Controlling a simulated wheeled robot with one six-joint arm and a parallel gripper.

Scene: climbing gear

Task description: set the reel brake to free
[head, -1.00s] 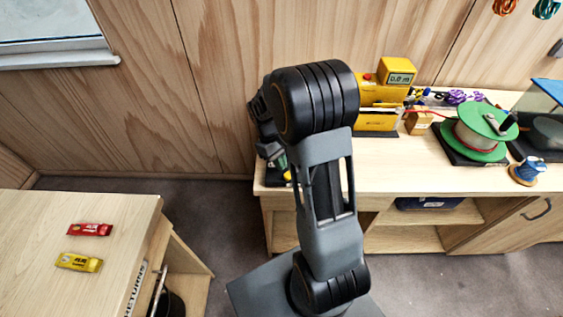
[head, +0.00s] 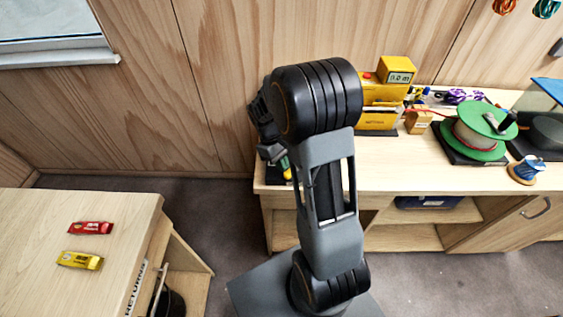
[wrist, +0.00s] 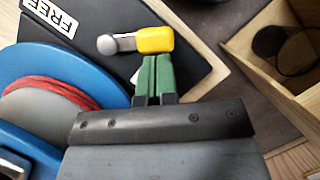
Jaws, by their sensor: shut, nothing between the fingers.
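The brake lever has a yellow handle (wrist: 153,40) on a short metal arm with a round silver end (wrist: 107,45). In the wrist view it lies across a black base plate (wrist: 75,45), its handle pointing right. A white FREE label (wrist: 55,12) is on the plate, up and left of the lever. The blue reel (wrist: 70,65) with red cord (wrist: 45,85) is at the left. My gripper (wrist: 157,62) is shut and empty, its green fingertips right beside the handle's lower side; I cannot tell whether they touch. In the head view my arm hides most of the reel.
A yellow meter (head: 397,72) stands behind my arm on the bench (head: 400,178). Red (head: 90,228) and yellow (head: 80,260) packets lie on the left counter.

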